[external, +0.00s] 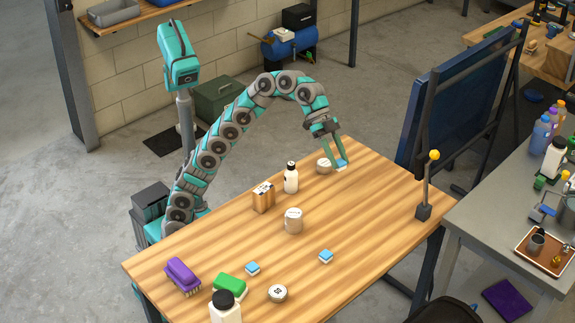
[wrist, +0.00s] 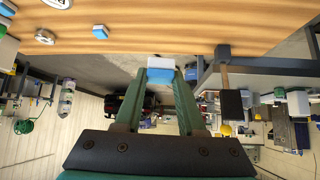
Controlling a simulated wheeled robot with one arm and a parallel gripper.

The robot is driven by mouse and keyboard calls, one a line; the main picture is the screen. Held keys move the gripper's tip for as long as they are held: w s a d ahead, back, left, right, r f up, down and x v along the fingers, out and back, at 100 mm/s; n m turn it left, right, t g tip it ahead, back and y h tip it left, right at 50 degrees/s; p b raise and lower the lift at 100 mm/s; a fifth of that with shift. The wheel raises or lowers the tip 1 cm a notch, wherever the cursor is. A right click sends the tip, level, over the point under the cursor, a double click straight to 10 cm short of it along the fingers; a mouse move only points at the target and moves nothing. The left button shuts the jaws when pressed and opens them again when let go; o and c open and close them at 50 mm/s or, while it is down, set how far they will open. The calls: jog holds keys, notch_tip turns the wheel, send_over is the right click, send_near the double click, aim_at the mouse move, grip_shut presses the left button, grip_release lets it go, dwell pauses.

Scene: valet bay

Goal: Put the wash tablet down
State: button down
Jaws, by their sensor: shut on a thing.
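My gripper (external: 341,161) is shut on a small blue-and-white wash tablet (external: 341,165), near the far edge of the wooden table (external: 365,215). In the wrist view the tablet (wrist: 161,70) sits between the fingertips of my gripper (wrist: 160,84), its white part toward the top of the picture. I cannot tell whether it touches the table top or hangs just above it. Two similar tablets lie on the table, one near the green brush (external: 252,268) and one nearer the middle (external: 326,256).
A round pale container (external: 323,165) stands close left of my gripper. A white bottle (external: 291,178), a wooden box (external: 263,197) and a white jar (external: 293,220) stand nearby. A yellow-knobbed lever (external: 425,190) stands at the right. The table between jar and lever is clear.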

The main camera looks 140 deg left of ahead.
jog(key=s+d+m+h, duration=0.1)
jog(key=s+d, duration=0.3)
jog(key=d, duration=0.6)
jog(key=s+d+m+h+b, duration=0.1)
jog(key=s+d, duration=0.2)
jog(key=d, duration=0.7)
jog(key=s+d+m, duration=0.1)
jog(key=s+d, duration=0.3)
jog(key=d, duration=0.5)
jog(key=s+d+f+m+g+h+b, duration=0.1)
jog(key=s+d+f, duration=0.35)
jog(key=s, duration=0.25)
jog(key=s+d+f+m+g+h, duration=0.1)
jog(key=s+d+f+m, duration=0.15)
jog(key=s+d, duration=0.35)
jog(key=s+d+f+m+h+b, duration=0.1)
jog(key=s+d+f, duration=0.3)
jog(key=s, duration=0.5)
send_over(172, 251)
jog(key=shift+a+f, duration=0.1)
jog(key=shift+f, duration=2.45)
